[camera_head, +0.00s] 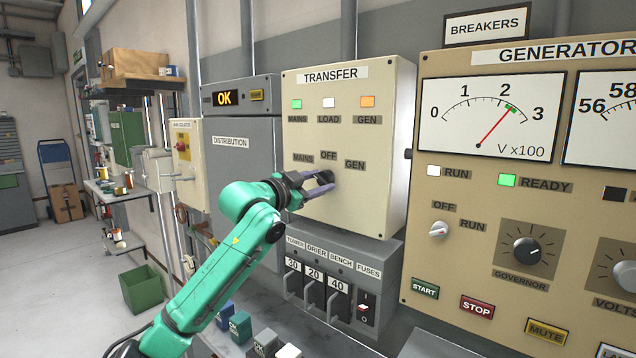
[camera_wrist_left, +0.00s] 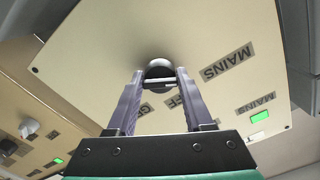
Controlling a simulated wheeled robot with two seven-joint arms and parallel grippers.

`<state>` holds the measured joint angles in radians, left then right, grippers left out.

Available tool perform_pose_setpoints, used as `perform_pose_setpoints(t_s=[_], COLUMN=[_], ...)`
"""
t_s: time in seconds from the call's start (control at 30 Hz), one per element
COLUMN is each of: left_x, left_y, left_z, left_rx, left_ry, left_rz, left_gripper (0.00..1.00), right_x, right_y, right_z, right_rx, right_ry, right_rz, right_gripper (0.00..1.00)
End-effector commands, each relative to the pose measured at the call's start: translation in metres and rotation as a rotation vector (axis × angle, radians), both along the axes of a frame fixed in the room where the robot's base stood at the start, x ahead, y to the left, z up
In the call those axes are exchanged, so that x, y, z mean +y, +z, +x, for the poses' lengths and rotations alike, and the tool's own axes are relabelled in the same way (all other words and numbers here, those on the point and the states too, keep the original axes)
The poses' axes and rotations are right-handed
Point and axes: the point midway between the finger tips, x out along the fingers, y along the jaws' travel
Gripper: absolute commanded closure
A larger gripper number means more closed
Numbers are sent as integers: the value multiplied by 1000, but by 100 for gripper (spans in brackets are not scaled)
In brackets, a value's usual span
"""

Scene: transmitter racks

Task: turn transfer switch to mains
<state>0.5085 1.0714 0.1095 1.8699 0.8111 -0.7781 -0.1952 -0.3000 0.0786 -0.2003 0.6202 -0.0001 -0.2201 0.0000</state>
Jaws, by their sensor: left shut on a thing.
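The beige transfer box (camera_head: 387,140) hangs on the wall in the middle of the head view. Its lower labels read MAINS, OFF and GEN around a dark round transfer switch knob (camera_head: 326,177). Above them are a green MAINS lamp (camera_head: 297,104), a white LOAD lamp (camera_head: 328,102) and an orange GEN lamp (camera_head: 367,101). My left gripper (camera_head: 318,186) is at the knob and shut on it. In the left wrist view the knob (camera_wrist_left: 159,68) sits between the two fingertips. Which label the knob points to is hidden by the fingers. My right gripper is not in view.
Right of the transfer box is the generator panel (camera_head: 412,270) with its meter (camera_head: 490,118) and knobs. Below the box is a fuse box (camera_head: 372,262) with black switches. A grey distribution cabinet (camera_head: 240,170) stands to the left. A green bin (camera_head: 141,290) is on the floor.

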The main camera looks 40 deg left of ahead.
Motion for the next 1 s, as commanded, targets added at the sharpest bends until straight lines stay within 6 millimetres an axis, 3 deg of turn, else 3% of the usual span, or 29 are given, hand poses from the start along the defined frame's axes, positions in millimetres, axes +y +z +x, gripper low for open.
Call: perform_pose_setpoints(t_s=[0.43,0.47,0.53,0.87,1.0], left_x=[-1,-1,-1,0,0], left_y=[-3,-3,-2,-2,-7], left_z=[1,1,1,-1,-13], left_rx=[5,5,5,1,1], left_ry=[-1,-1,-1,0,0], left_rz=[-16,-16,-16,-13,-14], left_gripper=[100,45,20,20,20], right_x=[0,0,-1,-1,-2], right_y=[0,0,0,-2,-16], right_z=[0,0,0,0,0], right_rx=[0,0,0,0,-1], right_ry=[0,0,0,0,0], right_rz=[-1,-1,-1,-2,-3], right_gripper=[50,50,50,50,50])
